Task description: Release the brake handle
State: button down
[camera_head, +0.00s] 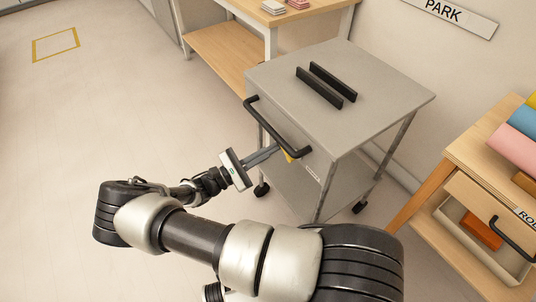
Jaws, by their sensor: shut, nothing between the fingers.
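A grey metal cart (345,60) on casters stands in the middle, with a black push handle (272,122) along its near left edge. A small yellow piece (289,156), which may be the brake handle, shows under the right end of the push handle. Most of it is hidden. My gripper (278,149) reaches in from the left, below the push handle. Its fingers are shut with nothing held, and the tips are close to the yellow piece. I cannot tell whether they touch it.
A small label (312,173) is on the cart's side. Two black bars (326,84) lie on its top. A wooden table (222,50) stands behind, and a wooden shelf (462,195) with coloured rolls (512,132) stands at right. A PARK sign (450,14) is on the wall.

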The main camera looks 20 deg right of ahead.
jog(key=v, duration=1.7)
jog(key=shift+a+b, duration=0.2)
jog(key=shift+b, duration=0.1)
jog(key=shift+s, duration=0.15)
